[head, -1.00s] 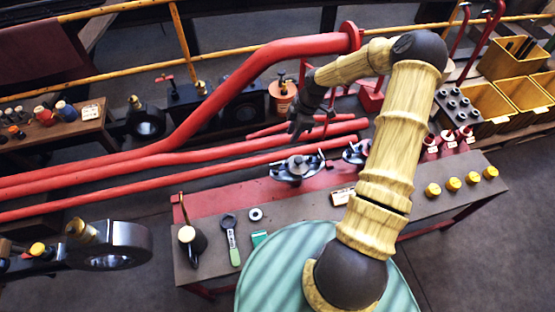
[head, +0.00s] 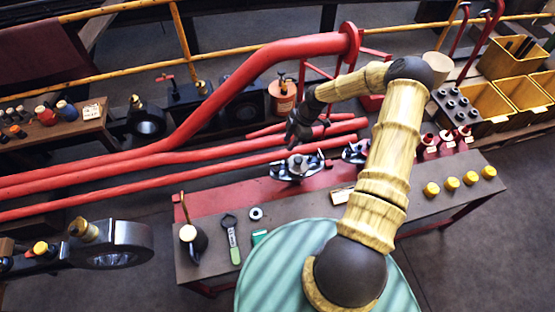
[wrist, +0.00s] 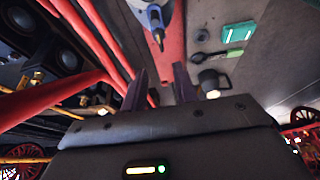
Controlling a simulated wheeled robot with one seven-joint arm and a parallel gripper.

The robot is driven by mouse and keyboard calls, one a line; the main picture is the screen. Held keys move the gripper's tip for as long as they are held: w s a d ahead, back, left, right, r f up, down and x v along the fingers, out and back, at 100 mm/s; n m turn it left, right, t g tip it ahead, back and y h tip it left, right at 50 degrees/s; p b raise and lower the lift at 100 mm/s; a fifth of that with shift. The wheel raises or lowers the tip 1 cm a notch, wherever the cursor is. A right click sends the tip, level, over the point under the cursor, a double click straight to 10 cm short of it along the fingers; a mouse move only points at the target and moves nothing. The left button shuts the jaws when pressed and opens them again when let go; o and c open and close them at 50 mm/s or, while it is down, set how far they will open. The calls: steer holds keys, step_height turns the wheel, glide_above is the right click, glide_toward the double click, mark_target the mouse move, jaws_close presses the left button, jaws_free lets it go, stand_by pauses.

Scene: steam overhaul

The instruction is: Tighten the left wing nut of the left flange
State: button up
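The left flange (head: 298,168) is a silvery oval fitting with dark parts on the red strip of the bench. Its wing nuts are too small to make out clearly. A second, similar flange (head: 356,152) sits to its right, partly hidden by my arm. My gripper (head: 297,136) is just behind and above the left flange, apart from it as far as I can tell. In the wrist view, my gripper (wrist: 161,88) has its two fingers spread with nothing between them.
Red pipes (head: 190,158) run behind and left of the flanges, close to my gripper. The bench (head: 212,262) holds a green-handled wrench (head: 232,240), a washer (head: 256,213), an oil can (head: 190,238) and yellow caps (head: 451,184). A teal round surface (head: 285,265) is in front.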

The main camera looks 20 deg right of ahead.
mark_target(277, 163)
steer(key=p+x, duration=0.2)
steer(key=x, duration=1)
steer(key=shift+f+p, duration=0.25)
steer(key=shift+p, duration=0.15)
jaws_close()
